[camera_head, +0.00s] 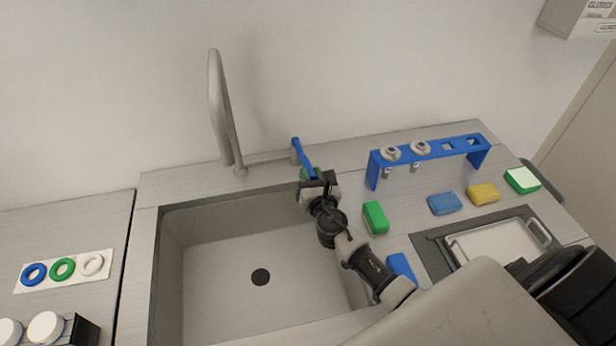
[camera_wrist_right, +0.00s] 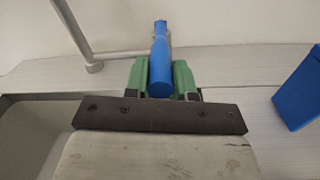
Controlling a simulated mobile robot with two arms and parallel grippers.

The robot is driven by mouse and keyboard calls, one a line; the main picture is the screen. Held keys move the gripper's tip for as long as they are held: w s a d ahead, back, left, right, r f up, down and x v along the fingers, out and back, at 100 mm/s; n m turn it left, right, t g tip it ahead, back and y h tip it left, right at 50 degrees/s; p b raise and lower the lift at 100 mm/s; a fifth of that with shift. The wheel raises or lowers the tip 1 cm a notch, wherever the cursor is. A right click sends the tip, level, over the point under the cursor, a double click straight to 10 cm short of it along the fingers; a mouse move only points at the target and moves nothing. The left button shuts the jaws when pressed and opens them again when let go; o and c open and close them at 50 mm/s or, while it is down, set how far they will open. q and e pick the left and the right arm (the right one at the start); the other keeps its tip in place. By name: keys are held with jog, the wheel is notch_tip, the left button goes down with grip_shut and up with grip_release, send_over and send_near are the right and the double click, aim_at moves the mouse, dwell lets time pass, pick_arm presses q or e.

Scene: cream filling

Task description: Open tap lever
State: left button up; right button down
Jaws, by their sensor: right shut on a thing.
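The blue tap lever (camera_head: 302,155) stands tilted at the right end of the tap's horizontal pipe, behind the sink's right back corner. The grey tap (camera_head: 224,120) rises to the left of it with a tall curved spout. My right gripper (camera_head: 312,174) is at the lever's lower end. In the right wrist view the lever (camera_wrist_right: 160,62) lies between the two green fingers of my right gripper (camera_wrist_right: 160,80), which are shut on it. The contact itself is partly hidden by the lever's end. My left gripper is not in view.
The sink (camera_head: 220,250) is empty, with a dark drain. A blue rack (camera_head: 430,154) with two nozzles stands right of the lever. Green, blue and yellow sponges and a tray (camera_head: 490,243) lie on the right counter. Coloured rings (camera_head: 62,268) lie on the left.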

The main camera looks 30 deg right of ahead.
jog(key=shift+s+d+f+n+y, duration=0.15)
jog(key=shift+d+n+y, duration=0.15)
jog(key=shift+d+y, duration=0.2)
jog(key=shift+w+d+n+y+b, duration=0.15)
jog(key=shift+d+n+y+b, duration=1.05)
jog(key=shift+d+y+b, duration=0.85)
jog(key=shift+w+d+n+y+b, duration=0.1)
jog(key=shift+d+n+y+b, duration=1.3)
jog(key=shift+b, duration=1.3)
jog(key=shift+a+y, duration=0.25)
jog(key=shift+a, duration=0.15)
jog(key=c, duration=0.9)
grip_release()
jog(key=shift+c, duration=0.2)
